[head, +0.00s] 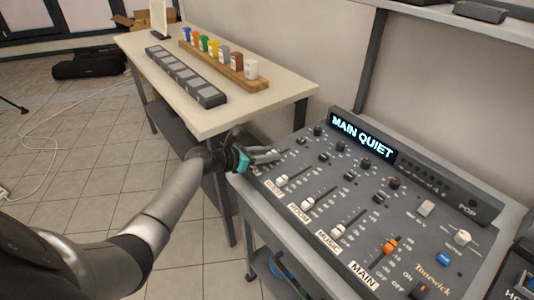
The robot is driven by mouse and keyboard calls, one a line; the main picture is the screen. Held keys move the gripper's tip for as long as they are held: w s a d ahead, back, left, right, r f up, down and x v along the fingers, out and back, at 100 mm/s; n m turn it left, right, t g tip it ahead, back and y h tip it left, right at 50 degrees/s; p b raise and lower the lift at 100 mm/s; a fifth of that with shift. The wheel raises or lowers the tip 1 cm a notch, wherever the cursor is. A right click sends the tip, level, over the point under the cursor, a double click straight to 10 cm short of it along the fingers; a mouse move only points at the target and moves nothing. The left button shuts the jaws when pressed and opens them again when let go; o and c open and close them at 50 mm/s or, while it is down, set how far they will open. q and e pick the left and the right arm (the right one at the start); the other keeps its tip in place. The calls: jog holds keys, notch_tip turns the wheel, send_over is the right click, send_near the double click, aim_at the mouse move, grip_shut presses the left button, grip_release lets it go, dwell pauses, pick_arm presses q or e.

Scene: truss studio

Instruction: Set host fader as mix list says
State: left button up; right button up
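The grey mixing console (345,185) stands at the right, and its lit display (362,137) reads "MAIN QUIET". White fader caps (308,203) sit on several channels, and an orange cap (390,246) sits on the MAIN channel. The labels ROOM, MUSIC and MAIN look legible; those farther left are too small to read surely. My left gripper (268,156) is over the console's left edge, at the leftmost channel, and hides its fader. Whether its fingers touch or hold a cap cannot be told. My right gripper is out of view. No readable mix list shows.
A pale table (215,122) behind holds a grey block row (185,77), a wooden rack (225,66) of colored cups, and a white upright panel (158,18). A shelf (470,22) overhangs the console at the back. Cables lie on the tiled floor at left.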

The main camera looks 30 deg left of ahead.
pick_arm(q)
jog(key=shift+o, duration=1.1)
jog(key=p+v, duration=0.4)
jog(key=v, duration=1.1)
jog(key=shift+s, duration=0.1)
